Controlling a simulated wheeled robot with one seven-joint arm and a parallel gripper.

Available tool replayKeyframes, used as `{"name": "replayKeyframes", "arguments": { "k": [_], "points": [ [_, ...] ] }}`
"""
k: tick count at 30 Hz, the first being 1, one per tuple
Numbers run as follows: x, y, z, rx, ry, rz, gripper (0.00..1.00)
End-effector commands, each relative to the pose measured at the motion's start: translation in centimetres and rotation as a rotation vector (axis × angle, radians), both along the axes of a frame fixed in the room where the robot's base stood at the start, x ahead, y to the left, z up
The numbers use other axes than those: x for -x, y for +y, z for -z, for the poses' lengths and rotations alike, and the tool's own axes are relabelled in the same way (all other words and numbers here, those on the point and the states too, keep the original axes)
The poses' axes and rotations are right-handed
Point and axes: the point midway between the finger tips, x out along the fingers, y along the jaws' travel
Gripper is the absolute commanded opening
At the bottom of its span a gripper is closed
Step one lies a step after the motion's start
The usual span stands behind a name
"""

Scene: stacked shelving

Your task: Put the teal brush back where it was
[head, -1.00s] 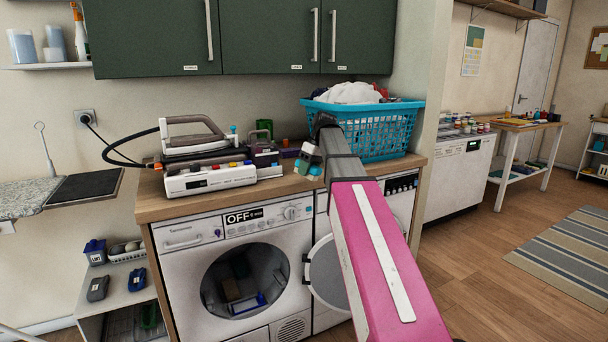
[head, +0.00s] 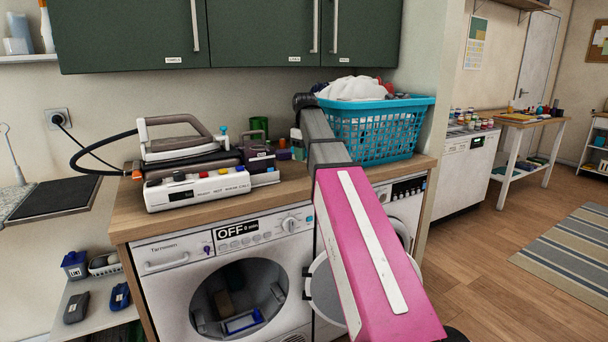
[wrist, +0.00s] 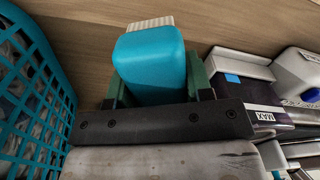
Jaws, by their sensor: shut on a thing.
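In the wrist view the teal brush (wrist: 150,58) sits between the green fingers of my gripper (wrist: 158,88), which is shut on it. Its pale bristles (wrist: 150,22) show at the far end, against the wooden worktop (wrist: 225,20). I cannot tell whether the bristles touch the wood. In the head view my arm hides most of the gripper (head: 297,143), which is over the worktop between the iron and the basket. The brush is hidden there.
The blue laundry basket (head: 372,135) stands close right of the gripper; its lattice side fills the wrist view's left. The iron (head: 178,140) and a white control box (head: 200,188) are to the left. The front-left worktop strip is bare. The washer (head: 225,275) is below.

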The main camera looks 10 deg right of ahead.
Motion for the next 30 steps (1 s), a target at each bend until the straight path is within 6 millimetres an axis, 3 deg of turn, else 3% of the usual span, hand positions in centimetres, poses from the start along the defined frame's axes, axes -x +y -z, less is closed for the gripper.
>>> {"name": "replayKeyframes", "arguments": {
  "k": [3,16,27,28,30],
  "points": [
    [0.1,0.0,2.3,-0.001,0.002,0.0,0.28],
    [0.1,0.0,6.7,-0.002,0.001,0.0,0.28],
    [0.0,0.0,7.3,-0.001,0.0,0.0,0.28],
    [0.0,0.0,7.4,-0.001,0.0,0.0,0.5],
    [0.0,0.0,7.3,-0.001,0.0,0.0,0.72]
  ]
}}
